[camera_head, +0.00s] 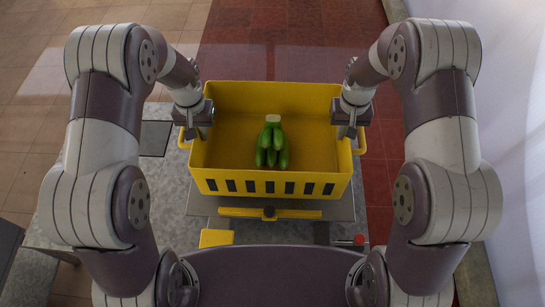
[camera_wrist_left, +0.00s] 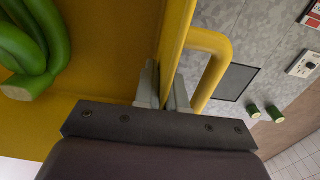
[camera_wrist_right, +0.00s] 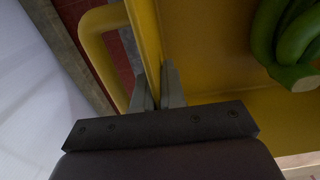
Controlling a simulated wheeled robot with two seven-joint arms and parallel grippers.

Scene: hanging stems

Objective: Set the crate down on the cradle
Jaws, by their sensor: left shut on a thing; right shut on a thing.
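The yellow crate (camera_head: 270,187) is roughly level in the middle of the head view, with a green banana bunch (camera_head: 270,145) inside. My left gripper (camera_head: 195,132) is shut on the crate's left wall, and my right gripper (camera_head: 349,132) on its right wall. In the left wrist view the fingers (camera_wrist_left: 164,88) pinch the wall beside a yellow handle loop. In the right wrist view the fingers (camera_wrist_right: 158,88) do the same. A grey platform with a yellow bar (camera_head: 240,212), perhaps the cradle, shows below the crate's near side. The crate hides the rest, and I cannot tell whether they touch.
A yellow block (camera_head: 215,238) and a red knob (camera_head: 358,240) are near the platform's front. A dark square panel (camera_head: 154,138) lies left of the crate. Two green cut pieces (camera_wrist_left: 262,112) show in the left wrist view. A pale wall (camera_head: 505,150) stands at right.

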